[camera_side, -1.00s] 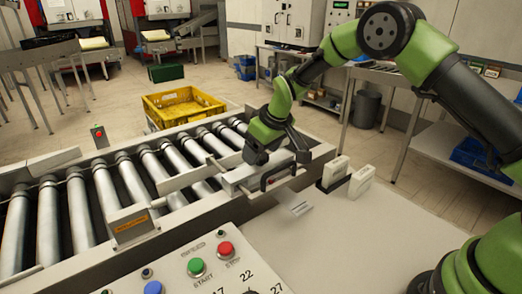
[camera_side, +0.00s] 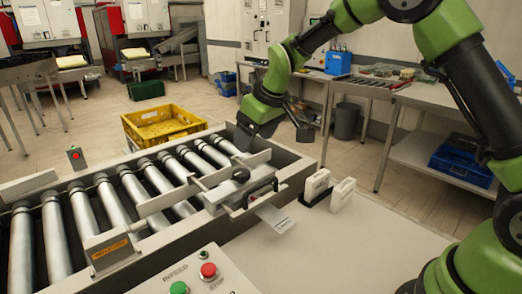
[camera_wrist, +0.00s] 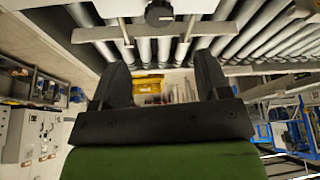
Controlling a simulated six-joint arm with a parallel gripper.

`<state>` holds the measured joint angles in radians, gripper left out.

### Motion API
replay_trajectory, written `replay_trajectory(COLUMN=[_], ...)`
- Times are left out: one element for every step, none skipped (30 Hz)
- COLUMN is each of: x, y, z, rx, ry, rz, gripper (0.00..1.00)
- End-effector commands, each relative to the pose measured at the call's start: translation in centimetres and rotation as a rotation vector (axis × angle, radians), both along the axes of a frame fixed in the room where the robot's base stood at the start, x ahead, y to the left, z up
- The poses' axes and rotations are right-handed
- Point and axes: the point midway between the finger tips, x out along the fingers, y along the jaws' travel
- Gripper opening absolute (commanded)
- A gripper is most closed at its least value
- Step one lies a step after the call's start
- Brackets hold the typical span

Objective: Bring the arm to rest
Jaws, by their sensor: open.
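My gripper (camera_side: 243,138) hangs in the air in the side view, at the far side of the roller conveyor (camera_side: 150,228), behind the grey clamp plate (camera_side: 215,192) with its black knob (camera_side: 240,174). In the wrist view my gripper (camera_wrist: 162,78) has its two dark fingers well apart with nothing between them. The black knob also shows at the top of the wrist view (camera_wrist: 159,13), beyond the fingertips. My green arm bends over from the right and is not folded.
A yellow crate (camera_side: 165,122) stands beyond the conveyor. Two white blocks (camera_side: 318,184) stand upright on the bench at right, near a black handle (camera_side: 262,190). A button panel (camera_side: 190,275) is in front. Benches and a grey bin (camera_side: 347,121) line the back right.

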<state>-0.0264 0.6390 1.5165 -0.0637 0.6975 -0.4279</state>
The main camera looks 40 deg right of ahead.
Motion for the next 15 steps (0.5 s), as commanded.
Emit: replay_trajectory(x=[-0.4, -0.7, -1.3, -1.9, -2.7, -3.8, -4.8, -5.8, -7.3, -8.4, -9.5, -11.0, -12.2, -13.3, -14.9], y=[0.0, 0.0, 0.0, 0.0, 0.0, 0.0, 0.0, 0.0, 0.0, 0.0, 0.0, 0.0, 0.0, 0.0, 0.1], z=[0.7, 1.3, 2.3, 3.2, 4.1, 5.4, 6.4, 7.3, 8.4, 9.2, 9.9, 10.7, 11.2, 11.7, 12.2], rx=[0.005, 0.011, 0.019, 0.027, 0.036, 0.052, 0.064, 0.077, 0.094, 0.107, 0.121, 0.139, 0.152, 0.167, 0.185], ry=[-0.006, -0.011, -0.018, -0.024, -0.032, -0.041, -0.048, -0.056, -0.065, -0.071, -0.078, -0.088, -0.094, -0.100, -0.109], rz=[-0.009, -0.017, -0.033, -0.046, -0.060, -0.084, -0.103, -0.123, -0.148, -0.167, -0.186, -0.209, -0.228, -0.247, -0.270], gripper=[0.69, 0.69, 0.69, 0.69, 0.69, 0.69, 0.69, 0.69, 0.69, 0.69, 0.69, 0.69, 0.69, 0.69, 0.69])
